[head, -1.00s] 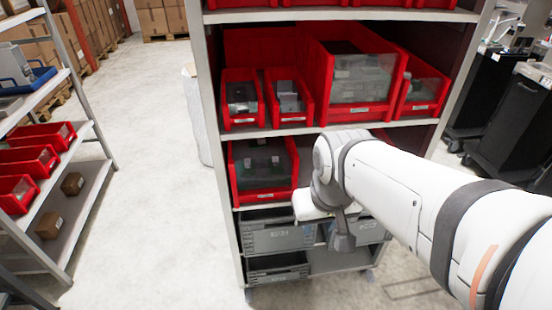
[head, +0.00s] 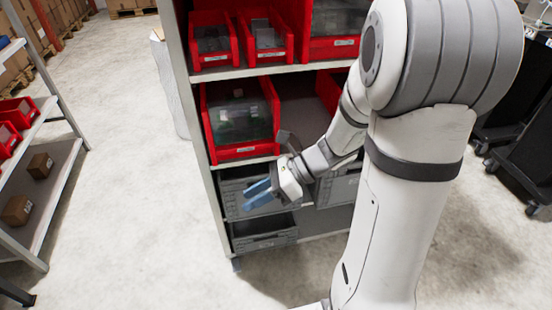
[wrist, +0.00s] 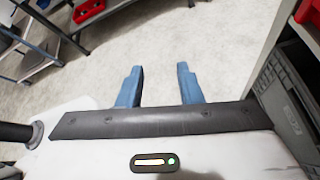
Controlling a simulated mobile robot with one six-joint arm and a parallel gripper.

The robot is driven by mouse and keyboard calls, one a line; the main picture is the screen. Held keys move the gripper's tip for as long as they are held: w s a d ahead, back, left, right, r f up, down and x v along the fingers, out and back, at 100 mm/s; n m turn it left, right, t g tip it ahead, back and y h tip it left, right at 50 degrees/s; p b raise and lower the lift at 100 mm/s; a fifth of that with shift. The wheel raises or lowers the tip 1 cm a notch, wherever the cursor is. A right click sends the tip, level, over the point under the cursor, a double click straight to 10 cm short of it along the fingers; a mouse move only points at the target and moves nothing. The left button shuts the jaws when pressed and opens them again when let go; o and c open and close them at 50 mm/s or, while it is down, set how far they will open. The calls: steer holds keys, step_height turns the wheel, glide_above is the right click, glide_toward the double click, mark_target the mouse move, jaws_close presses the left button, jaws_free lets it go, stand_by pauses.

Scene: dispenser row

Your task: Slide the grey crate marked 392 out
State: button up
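Several grey crates stand in the lower part of the shelf rack. In the head view one is at upper left (head: 232,198), one below it (head: 264,238) and one to the right (head: 338,190). I cannot read 392 on any of them. The wrist view shows a grey crate (wrist: 284,100) at the right edge, with a pale marking too blurred to read. My gripper (head: 250,194) is in front of the upper left crate, its blue fingers pointing left along the rack. In the wrist view the fingers (wrist: 160,72) are apart with only floor between them. My gripper hides part of that crate's front.
Red bins (head: 240,150) fill the shelves above the crates. Another rack (head: 48,170) with red bins and small brown boxes stands at the left. Clear pale floor (head: 120,200) lies between the racks. Black carts (head: 518,150) stand at the right.

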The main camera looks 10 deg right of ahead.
steer(key=w+d+f+m+t+b, duration=0.4)
steer(key=w+d+f+m+t, duration=0.2)
steer(key=f+m, duration=0.3)
steer(key=w+d+f+m+t+h+b, duration=0.1)
steer(key=w+d+f+m+t+b, duration=0.3)
steer(key=m, duration=1.2)
steer(key=w+d+f+t, duration=0.3)
steer(key=w+f+t, duration=0.1)
steer(key=w+f, duration=0.1)
steer(key=shift+d+f, duration=0.15)
steer(key=shift+b+x, duration=0.7)
steer(key=shift+x, duration=3.25)
jaws_close()
